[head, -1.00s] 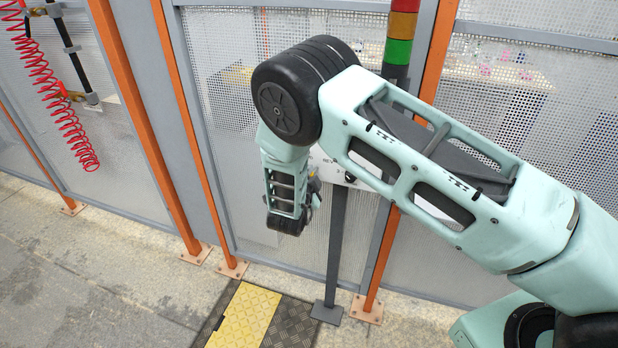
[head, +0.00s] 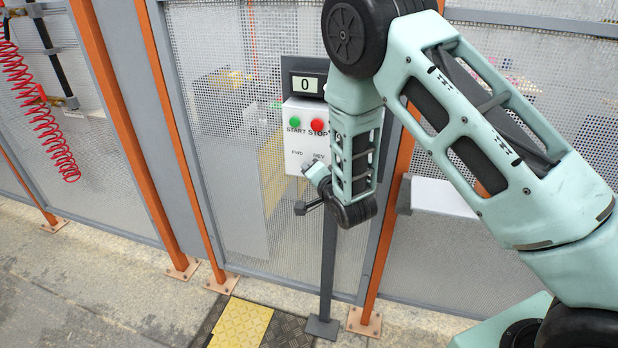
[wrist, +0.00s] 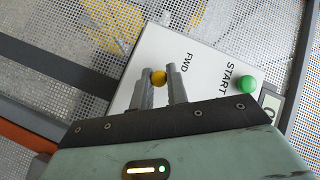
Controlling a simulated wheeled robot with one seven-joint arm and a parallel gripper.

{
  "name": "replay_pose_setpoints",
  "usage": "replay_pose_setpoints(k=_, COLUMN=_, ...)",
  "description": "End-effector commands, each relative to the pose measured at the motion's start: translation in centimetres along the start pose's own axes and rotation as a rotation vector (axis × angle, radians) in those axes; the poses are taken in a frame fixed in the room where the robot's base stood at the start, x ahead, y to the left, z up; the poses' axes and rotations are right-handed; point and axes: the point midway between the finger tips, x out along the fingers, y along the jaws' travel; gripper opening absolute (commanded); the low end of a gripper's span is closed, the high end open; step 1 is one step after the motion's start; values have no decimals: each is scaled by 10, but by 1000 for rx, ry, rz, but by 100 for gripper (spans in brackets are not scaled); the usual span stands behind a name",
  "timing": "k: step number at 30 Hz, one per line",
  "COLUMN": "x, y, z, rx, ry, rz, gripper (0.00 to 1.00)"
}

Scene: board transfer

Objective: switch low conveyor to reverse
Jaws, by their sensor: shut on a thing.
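The control box (head: 300,145) is white, with a green START button (head: 295,121), a red STOP button (head: 317,125) and FWD and REV labels below. A display (head: 305,84) above it reads 0. In the wrist view the box (wrist: 205,55) shows START, FWD and the green button (wrist: 247,84); REV is hidden. In the head view the contact is hidden.
A mesh fence (head: 225,200) with orange posts (head: 168,185) stands behind the box. The box's grey stand (head: 325,275) rises from the floor. A yellow floor plate (head: 240,325) lies in front. A red coiled hose (head: 45,120) hangs at left.

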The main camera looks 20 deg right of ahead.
Motion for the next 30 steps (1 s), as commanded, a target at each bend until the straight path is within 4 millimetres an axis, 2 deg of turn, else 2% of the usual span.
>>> replay_pose_setpoints(k=14, x=-1, y=1, z=0, rx=-5, ry=-17, rz=-6, gripper=0)
replay_pose_setpoints(k=15, x=-1, y=1, z=0, rx=-5, ry=-16, rz=-6, gripper=18)
replay_pose_setpoints(k=17, x=0, y=1, z=0, rx=-5, ry=-16, rz=-6, gripper=35)
replay_pose_setpoints(k=26, x=-1, y=1, z=-1, rx=-4, ry=-15, rz=-8, gripper=36)
replay_pose_setpoints(k=30, x=-10, y=2, z=0, rx=-3, ry=-15, rz=-7, gripper=36)
